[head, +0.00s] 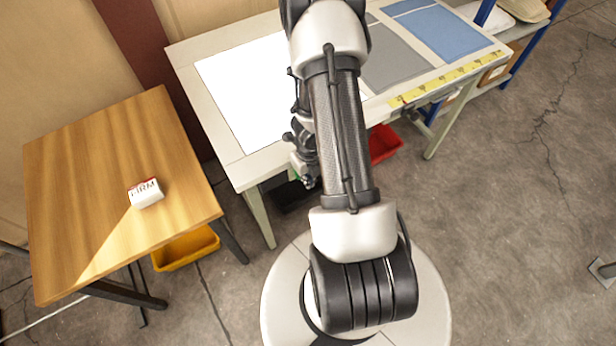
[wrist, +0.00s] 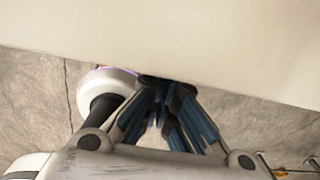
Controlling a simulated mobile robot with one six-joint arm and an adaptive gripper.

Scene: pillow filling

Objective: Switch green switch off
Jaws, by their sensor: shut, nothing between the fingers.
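The green switch cannot be made out clearly in either view. A small green patch (head: 294,175) shows beside my gripper (head: 308,183) in the head view, below the front edge of the cream worktable (head: 184,64). It is too small to tell whether it is the switch. In the wrist view, my gripper (wrist: 166,88) is shut and empty. Its fingertips reach up to the edge of a large cream surface (wrist: 200,35), and I cannot tell whether they touch it. My arm covers part of the worktable in the head view.
A wooden table (head: 90,160) stands at left with a small white packet marked "FIRM" (head: 146,194) on it. A yellow bin (head: 186,247) is below it. A red bin (head: 384,143) sits under the worktable. The concrete floor at right is mostly clear.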

